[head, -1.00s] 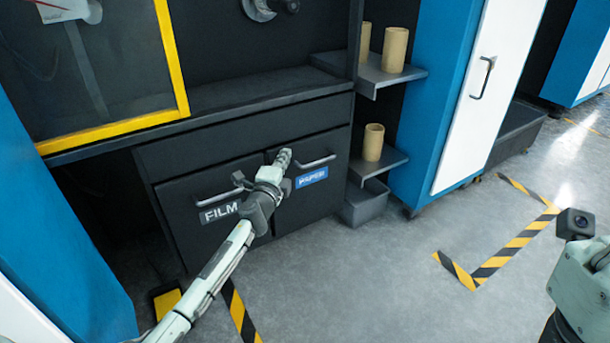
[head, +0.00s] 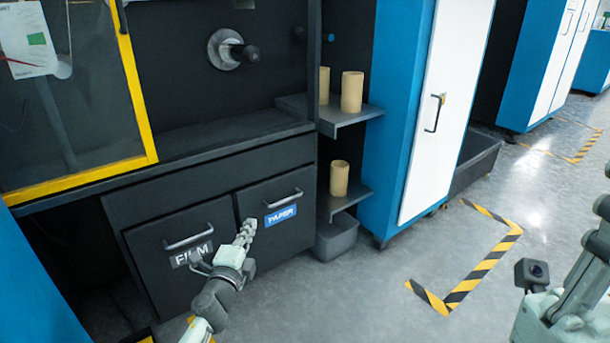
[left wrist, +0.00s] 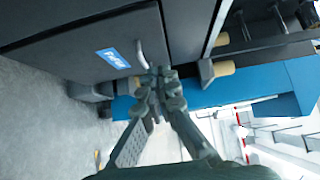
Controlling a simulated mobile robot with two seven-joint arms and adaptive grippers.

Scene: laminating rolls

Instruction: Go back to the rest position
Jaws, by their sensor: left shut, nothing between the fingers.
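My left gripper (head: 246,230) is shut and empty, in front of the dark lower cabinet, low and close to the door with the blue label (head: 280,216). In the left wrist view the shut fingers (left wrist: 158,75) appear in front of that door (left wrist: 75,45) and its handle. I cannot tell whether they touch it. The FILM door (head: 185,250) is left of it, and both doors look closed. Part of my right arm shows at the right edge of the head view, but its gripper is out of view.
Tan cardboard cores (head: 339,178) stand on two small dark shelves (head: 350,198) right of the cabinet, above a grey bin (head: 336,238). A blue and white cabinet (head: 425,120) stands further right. Yellow-black floor tape (head: 480,270) marks open grey floor.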

